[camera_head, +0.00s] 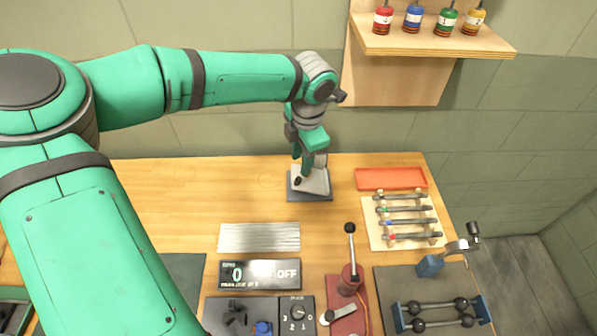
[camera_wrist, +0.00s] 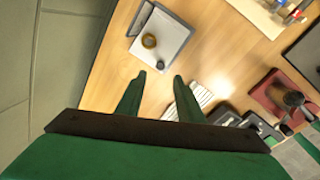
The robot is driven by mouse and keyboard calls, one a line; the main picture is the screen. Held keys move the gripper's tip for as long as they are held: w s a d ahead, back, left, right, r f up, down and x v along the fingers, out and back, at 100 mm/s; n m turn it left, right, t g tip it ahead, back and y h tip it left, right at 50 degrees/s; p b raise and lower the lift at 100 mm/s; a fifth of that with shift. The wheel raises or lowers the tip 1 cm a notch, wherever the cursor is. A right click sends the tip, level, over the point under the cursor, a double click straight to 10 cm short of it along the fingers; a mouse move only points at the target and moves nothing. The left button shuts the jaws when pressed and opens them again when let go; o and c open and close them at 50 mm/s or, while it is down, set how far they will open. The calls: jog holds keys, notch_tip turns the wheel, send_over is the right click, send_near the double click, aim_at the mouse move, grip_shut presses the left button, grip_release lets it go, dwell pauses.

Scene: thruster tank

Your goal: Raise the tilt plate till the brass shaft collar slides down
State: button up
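The tilt plate (camera_head: 315,183) is a pale grey plate on a darker grey base, at the back of the bench in the head view. It also shows at the top of the wrist view (camera_wrist: 172,38). The brass shaft collar (camera_wrist: 149,41), a small brass ring, sits on the plate in the wrist view. A small dark round part (camera_wrist: 160,64) is near the plate's edge. My gripper (camera_head: 303,172) points down over the plate in the head view and partly hides it. In the wrist view its fingers (camera_wrist: 158,80) are apart with nothing between them. I cannot tell the plate's tilt.
A rack of rods (camera_head: 405,222) and a red tray (camera_head: 391,179) are right of the plate. A ribbed metal panel (camera_head: 259,237), a display (camera_head: 260,274) and a red lever stand (camera_head: 350,278) are nearer. A shelf (camera_head: 435,40) hangs above. Bare wood lies left of the plate.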

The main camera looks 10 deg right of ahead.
aim_at(299, 178)
jog(key=f, duration=0.5)
jog(key=w+f, duration=0.1)
jog(key=f, duration=0.2)
jog(key=shift+w+a+f, duration=0.1)
jog(key=shift+a+f, duration=0.05)
jog(key=shift+f, duration=0.05)
jog(key=shift+w, duration=0.1)
jog(key=shift+a, duration=0.1)
grip_shut()
